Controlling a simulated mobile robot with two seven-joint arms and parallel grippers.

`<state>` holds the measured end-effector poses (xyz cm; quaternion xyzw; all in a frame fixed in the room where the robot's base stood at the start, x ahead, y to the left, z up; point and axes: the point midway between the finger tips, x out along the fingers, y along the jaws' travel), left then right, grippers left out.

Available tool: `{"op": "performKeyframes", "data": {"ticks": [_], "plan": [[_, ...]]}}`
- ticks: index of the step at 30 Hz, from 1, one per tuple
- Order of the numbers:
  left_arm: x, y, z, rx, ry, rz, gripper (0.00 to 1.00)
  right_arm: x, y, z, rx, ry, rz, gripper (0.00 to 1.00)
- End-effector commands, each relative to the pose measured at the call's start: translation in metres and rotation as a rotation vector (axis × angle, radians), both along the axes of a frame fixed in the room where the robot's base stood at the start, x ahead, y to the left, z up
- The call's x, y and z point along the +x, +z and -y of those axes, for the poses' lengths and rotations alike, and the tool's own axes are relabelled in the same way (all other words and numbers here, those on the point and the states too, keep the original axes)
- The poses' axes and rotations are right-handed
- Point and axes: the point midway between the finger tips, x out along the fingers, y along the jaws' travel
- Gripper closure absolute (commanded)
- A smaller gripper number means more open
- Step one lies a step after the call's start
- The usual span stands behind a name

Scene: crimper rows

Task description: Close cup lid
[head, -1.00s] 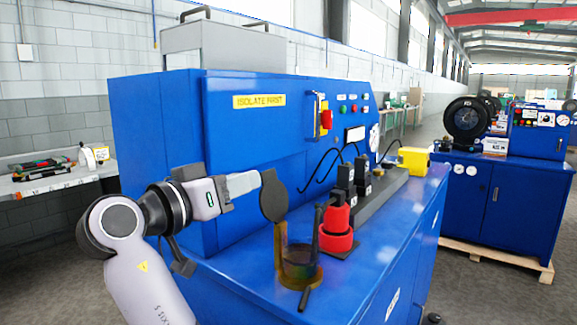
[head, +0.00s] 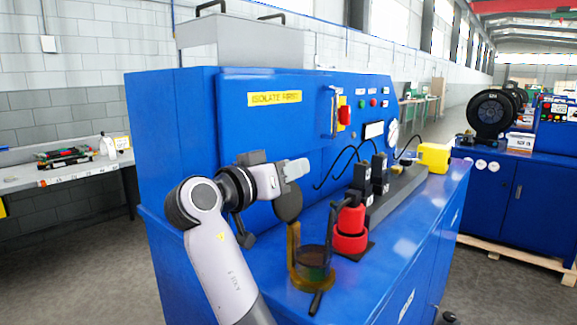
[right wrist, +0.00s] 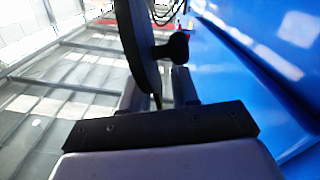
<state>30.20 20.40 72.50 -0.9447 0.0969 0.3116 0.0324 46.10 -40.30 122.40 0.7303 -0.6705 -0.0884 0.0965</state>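The cup (head: 320,280) is an amber, see-through vessel with a handle at its front, standing on the blue machine top. Its dark round lid (head: 288,204) stands raised on the hinge post at the cup's left side, so the cup is open. My right gripper (head: 302,168) is just above the lid's upper edge, its fingers pointing right. In the right wrist view, the lid (right wrist: 138,40) shows nearly edge-on in front of the fingers (right wrist: 160,90). My left gripper is out of view.
A red and black tool (head: 350,232) stands right of the cup, close by. Black blocks (head: 380,175) on a dark rail and a yellow box (head: 434,157) lie behind it. The blue cabinet (head: 260,130) rises behind my gripper. The machine top is clear at front right.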

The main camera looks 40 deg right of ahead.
Motion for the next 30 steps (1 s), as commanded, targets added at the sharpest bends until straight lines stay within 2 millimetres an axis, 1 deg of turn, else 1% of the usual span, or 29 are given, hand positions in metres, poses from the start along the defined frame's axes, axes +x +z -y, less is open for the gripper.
{"op": "performKeyframes", "data": {"ticks": [5,6,8,9,30], "plan": [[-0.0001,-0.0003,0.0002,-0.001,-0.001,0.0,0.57,0.0001,-0.0005,0.0004,0.0,0.0,0.0,0.7],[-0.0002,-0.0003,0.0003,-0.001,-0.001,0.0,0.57,0.0001,-0.0005,0.0003,0.0,0.0,0.0,0.73],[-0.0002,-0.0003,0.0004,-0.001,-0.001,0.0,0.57,0.0001,-0.0005,0.0002,0.0,0.0,0.0,0.93],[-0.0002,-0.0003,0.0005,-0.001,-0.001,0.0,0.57,0.0001,-0.0005,0.0002,0.0,0.001,0.0,1.0],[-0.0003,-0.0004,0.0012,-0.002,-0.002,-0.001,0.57,0.0001,-0.0006,-0.0002,0.001,0.001,0.0,1.0]]}}
